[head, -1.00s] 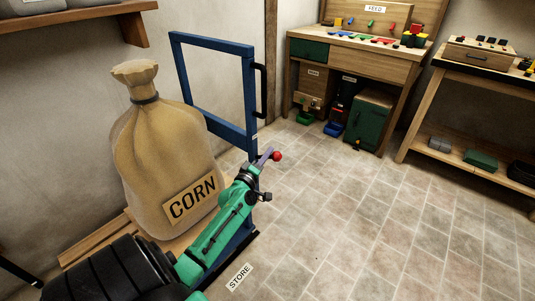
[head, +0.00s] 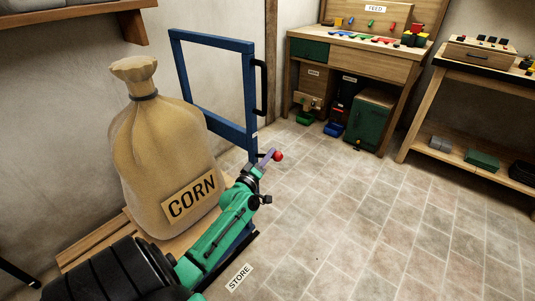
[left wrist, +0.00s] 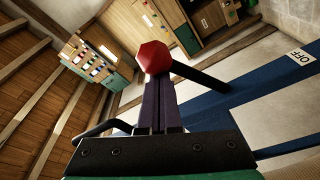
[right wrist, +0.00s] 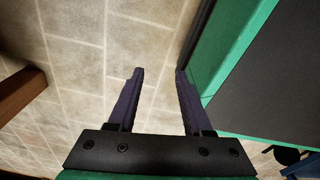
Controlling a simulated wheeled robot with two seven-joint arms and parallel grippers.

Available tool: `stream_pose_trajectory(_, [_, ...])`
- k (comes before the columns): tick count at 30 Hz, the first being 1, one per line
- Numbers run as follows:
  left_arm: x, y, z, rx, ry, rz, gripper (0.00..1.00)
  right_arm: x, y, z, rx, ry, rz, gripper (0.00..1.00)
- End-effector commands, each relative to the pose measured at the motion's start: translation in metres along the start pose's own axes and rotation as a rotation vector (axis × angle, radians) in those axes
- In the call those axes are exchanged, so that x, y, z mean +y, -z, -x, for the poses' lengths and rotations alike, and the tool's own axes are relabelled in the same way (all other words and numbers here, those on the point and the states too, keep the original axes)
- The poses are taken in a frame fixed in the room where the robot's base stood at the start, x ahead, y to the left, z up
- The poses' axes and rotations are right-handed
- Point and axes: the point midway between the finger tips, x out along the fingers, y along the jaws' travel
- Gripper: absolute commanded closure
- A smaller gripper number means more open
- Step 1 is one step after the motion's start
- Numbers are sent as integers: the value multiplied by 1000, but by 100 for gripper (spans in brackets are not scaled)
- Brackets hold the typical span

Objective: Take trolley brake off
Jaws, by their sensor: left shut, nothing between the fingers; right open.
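The trolley has a blue frame (head: 186,85) and a wooden deck (head: 95,240). Its brake lever ends in a red knob (head: 278,156), beside the foot of the upright. In the left wrist view the red knob (left wrist: 154,57) sits on a black lever arm (left wrist: 203,78) running right and down. An OFF label (left wrist: 301,56) lies on the blue frame there. My left gripper (head: 267,158) is shut and empty, its fingertips right at the knob; I cannot tell whether they touch it. My right gripper (right wrist: 158,75) is open and empty above the floor, shown only in the right wrist view.
A corn sack (head: 160,140) stands on the trolley deck. A STORE label (head: 239,277) is on the floor beside the trolley. A feed bench (head: 350,60) stands at the back, and a shelved table (head: 480,85) at the right. The tiled floor right of the trolley is clear.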

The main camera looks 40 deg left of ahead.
Motion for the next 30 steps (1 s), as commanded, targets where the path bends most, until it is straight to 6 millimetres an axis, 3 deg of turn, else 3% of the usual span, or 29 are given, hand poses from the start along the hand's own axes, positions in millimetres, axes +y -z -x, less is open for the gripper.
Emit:
stream_pose_trajectory(8, [-12, -18, 4, -8, -27, -139, 100, 0, 37, -1, 15, 0, -14, 50])
stream_pose_trajectory(14, [-24, -33, 7, -8, -65, -318, 100, -1, 75, 10, 24, 4, -32, 50])
stream_pose_trajectory(24, [-46, -50, 11, -6, -133, -630, 100, -7, 127, 54, 40, 21, -45, 50])
stream_pose_trajectory(30, [-58, -56, 12, -6, -164, -778, 100, -12, 145, 88, 51, 36, -37, 50])
